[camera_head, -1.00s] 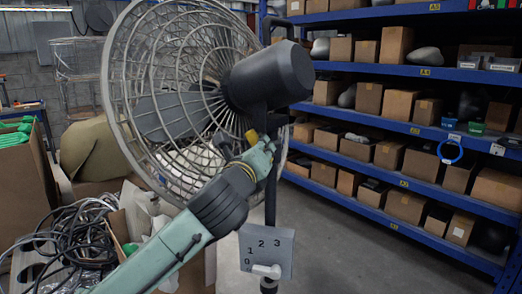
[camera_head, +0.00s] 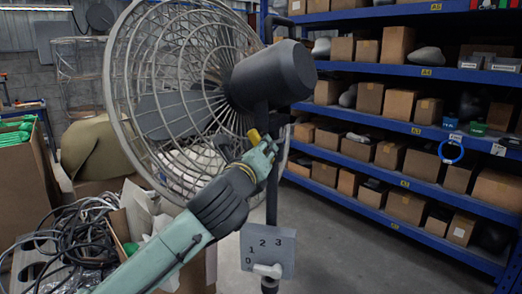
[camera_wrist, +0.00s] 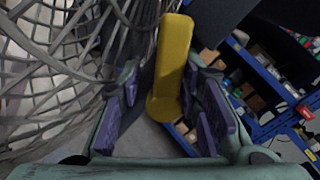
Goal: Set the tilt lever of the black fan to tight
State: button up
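The black fan has a dark motor housing (camera_head: 275,75) and a round wire cage (camera_head: 185,90), on a thin upright pole. Its yellow tilt lever (camera_head: 253,135) sits below the housing, just above my gripper (camera_head: 267,147). In the wrist view the lever (camera_wrist: 171,70) points steeply up the picture, its rounded lower end between the purple finger pads of my gripper (camera_wrist: 160,112). The fingers are apart. A gap shows on the left of the lever; the right finger is close to it, and I cannot tell whether they touch.
A grey control box (camera_head: 267,250) with numbers and a white knob is on the pole below my gripper. Blue shelves (camera_head: 420,130) with cardboard boxes stand at the right. A box of tangled cables (camera_head: 75,235) is at lower left. Floor is clear before the shelves.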

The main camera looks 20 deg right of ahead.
jog(key=shift+o, duration=0.8)
jog(key=shift+r, duration=0.1)
jog(key=v, duration=1.2)
dwell(0.3)
jog(key=shift+s+a+b, duration=0.1)
jog(key=shift+s+b, duration=0.05)
jog(key=shift+b, duration=0.3)
notch_tip(320, 180, up, 10)
dwell(0.5)
jog(key=shift+c, duration=0.4)
